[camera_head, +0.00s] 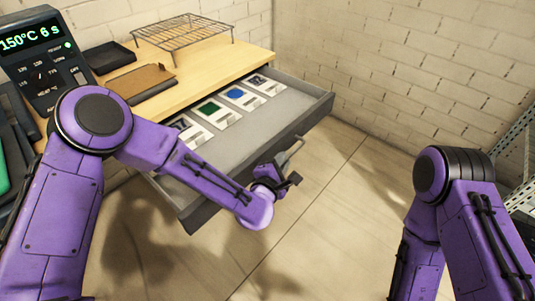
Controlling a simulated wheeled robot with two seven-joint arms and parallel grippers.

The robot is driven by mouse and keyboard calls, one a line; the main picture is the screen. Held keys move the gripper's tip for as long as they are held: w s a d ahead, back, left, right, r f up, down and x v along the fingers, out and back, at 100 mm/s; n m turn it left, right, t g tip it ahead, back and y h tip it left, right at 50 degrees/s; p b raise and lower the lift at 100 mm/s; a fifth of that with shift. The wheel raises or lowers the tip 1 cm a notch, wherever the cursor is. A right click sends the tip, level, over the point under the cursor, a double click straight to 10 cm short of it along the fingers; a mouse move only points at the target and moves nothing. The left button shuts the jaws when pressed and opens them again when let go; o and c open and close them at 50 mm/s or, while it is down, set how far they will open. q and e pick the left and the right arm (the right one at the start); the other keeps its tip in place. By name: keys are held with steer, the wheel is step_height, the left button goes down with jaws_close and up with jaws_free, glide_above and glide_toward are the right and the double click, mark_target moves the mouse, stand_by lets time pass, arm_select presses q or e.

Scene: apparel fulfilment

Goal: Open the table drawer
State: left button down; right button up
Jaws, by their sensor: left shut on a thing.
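The table drawer (314,112) stands pulled out from under the wooden table (198,68). Its grey inside shows several white cards with coloured patches. My left gripper (287,173) is at the drawer's front, shut on the drawer handle (293,148), a thin metal bar. The fingertips are small and partly hidden by the wrist. My right arm comes in at the lower right, but its gripper is out of the picture.
A wire rack (183,33), a brown board on a dark tray (143,81) and another dark tray (109,57) lie on the table. A control panel (42,55) stands at left. A brick wall is behind; metal shelving (517,150) is at right. Floor before the drawer is clear.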

arm_select(q)
steer(key=shift+s+d, duration=0.55)
steer(key=shift+d, duration=0.15)
steer(key=c, duration=1.4)
jaws_free()
steer(key=shift+c, duration=0.2)
steer(key=v, duration=1)
steer(key=shift+s+b, duration=0.15)
steer(key=shift+b, duration=0.2)
steer(key=shift+r, duration=0.15)
